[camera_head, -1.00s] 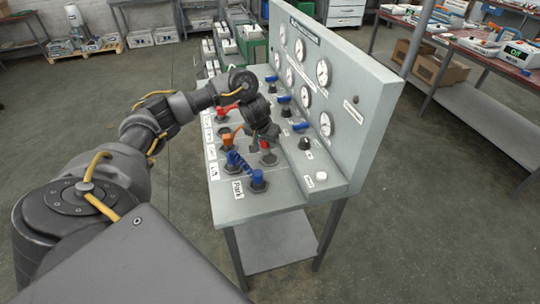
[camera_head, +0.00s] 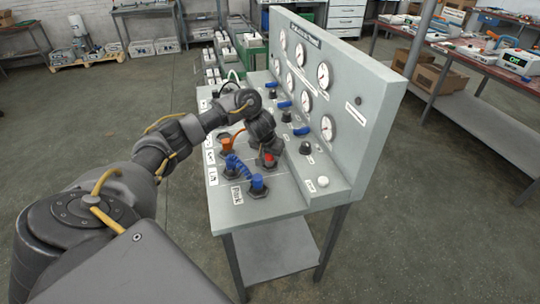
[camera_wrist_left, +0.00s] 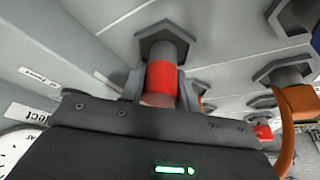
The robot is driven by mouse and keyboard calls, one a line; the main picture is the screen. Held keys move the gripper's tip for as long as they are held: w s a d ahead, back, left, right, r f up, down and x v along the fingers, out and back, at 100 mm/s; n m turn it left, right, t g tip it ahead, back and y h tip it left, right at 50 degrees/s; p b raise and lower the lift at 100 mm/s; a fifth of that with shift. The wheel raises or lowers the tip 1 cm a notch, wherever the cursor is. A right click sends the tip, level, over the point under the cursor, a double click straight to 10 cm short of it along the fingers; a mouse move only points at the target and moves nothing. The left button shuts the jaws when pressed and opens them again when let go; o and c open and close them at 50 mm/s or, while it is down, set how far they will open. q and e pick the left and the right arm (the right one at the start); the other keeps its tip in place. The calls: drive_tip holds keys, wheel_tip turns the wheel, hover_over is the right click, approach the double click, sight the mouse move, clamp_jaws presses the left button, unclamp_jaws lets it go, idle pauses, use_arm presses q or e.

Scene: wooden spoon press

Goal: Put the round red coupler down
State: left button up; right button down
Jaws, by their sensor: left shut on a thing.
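The round red coupler (camera_wrist_left: 160,80) is between the two fingers of my left gripper (camera_wrist_left: 160,92) in the left wrist view. It lines up with a grey hexagonal socket (camera_wrist_left: 155,38) on the bench panel and appears to meet it; I cannot tell how firmly it sits. In the head view my left gripper (camera_head: 268,152) points down at the panel, with a bit of the red coupler (camera_head: 269,158) showing at its tip. The fingers are shut on the coupler. My right gripper is not in view.
Blue couplers (camera_head: 257,182) joined by a coiled blue hose and an orange coupler (camera_head: 226,143) stand close to the left of my gripper. A black knob (camera_head: 305,147) and the upright gauge panel (camera_head: 365,120) are to the right. The bench's front corner is bare.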

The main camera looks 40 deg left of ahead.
use_arm(q)
drive_tip(key=shift+f, duration=0.1)
drive_tip(key=o, duration=1)
drive_tip(key=shift+f, duration=0.1)
drive_tip(key=shift+r, duration=0.4)
drive_tip(key=p+v, duration=0.6)
drive_tip(key=v, duration=0.5)
drive_tip(key=shift+s+d+r+p, duration=0.1)
drive_tip(key=shift+s+r+p, duration=0.05)
drive_tip(key=shift+r+p, duration=0.2)
